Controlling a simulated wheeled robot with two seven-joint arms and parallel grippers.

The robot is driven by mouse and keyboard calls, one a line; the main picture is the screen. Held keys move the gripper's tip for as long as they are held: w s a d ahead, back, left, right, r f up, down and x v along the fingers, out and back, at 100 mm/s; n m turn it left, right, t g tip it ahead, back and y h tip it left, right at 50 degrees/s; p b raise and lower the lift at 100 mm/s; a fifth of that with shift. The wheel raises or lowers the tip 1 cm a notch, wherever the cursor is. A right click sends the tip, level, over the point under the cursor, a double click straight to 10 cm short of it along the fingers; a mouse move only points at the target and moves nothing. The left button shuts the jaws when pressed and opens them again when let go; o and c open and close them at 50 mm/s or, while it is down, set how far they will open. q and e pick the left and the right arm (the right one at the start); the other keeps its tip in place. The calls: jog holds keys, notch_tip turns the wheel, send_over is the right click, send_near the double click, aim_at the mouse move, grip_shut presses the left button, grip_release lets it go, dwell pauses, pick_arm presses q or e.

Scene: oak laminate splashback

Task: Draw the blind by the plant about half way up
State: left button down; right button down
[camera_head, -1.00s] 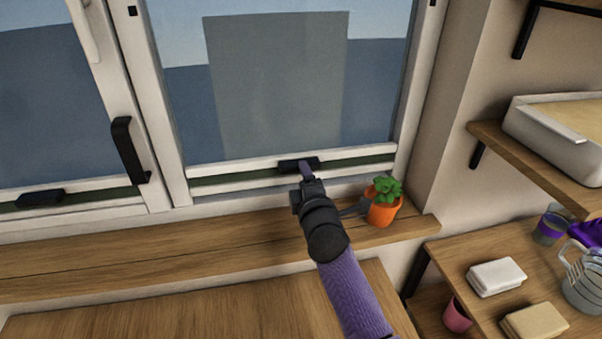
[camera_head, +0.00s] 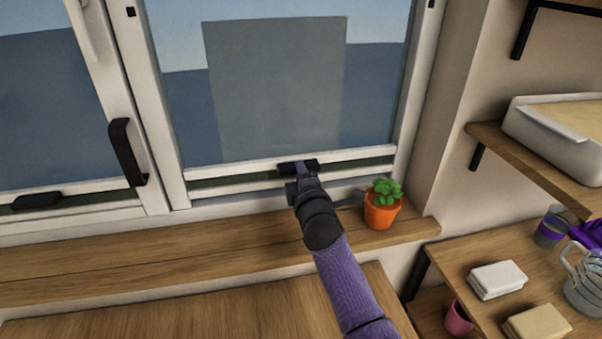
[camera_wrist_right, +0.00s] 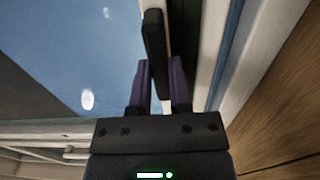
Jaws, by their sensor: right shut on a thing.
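The blind by the plant hangs in the right window. Its pale bottom rail (camera_head: 362,156) lies low, near the bottom of the frame, with a thin green strip showing below it. A black handle (camera_head: 286,168) sits on the rail. My right gripper (camera_head: 302,168) is shut on this handle. In the right wrist view the dark handle (camera_wrist_right: 154,38) stands between the purple fingers of my right gripper (camera_wrist_right: 161,75). The plant (camera_head: 384,205), green leaves in an orange pot, stands on the sill just right of my right wrist. My left gripper is not in view.
The left window has its own low rail with a black handle (camera_head: 37,201). A black window lever (camera_head: 127,152) is on the frame between the windows. Shelves with a white tray (camera_head: 558,135), a white block (camera_head: 497,280) and a jug are at right. The sill's left part is clear.

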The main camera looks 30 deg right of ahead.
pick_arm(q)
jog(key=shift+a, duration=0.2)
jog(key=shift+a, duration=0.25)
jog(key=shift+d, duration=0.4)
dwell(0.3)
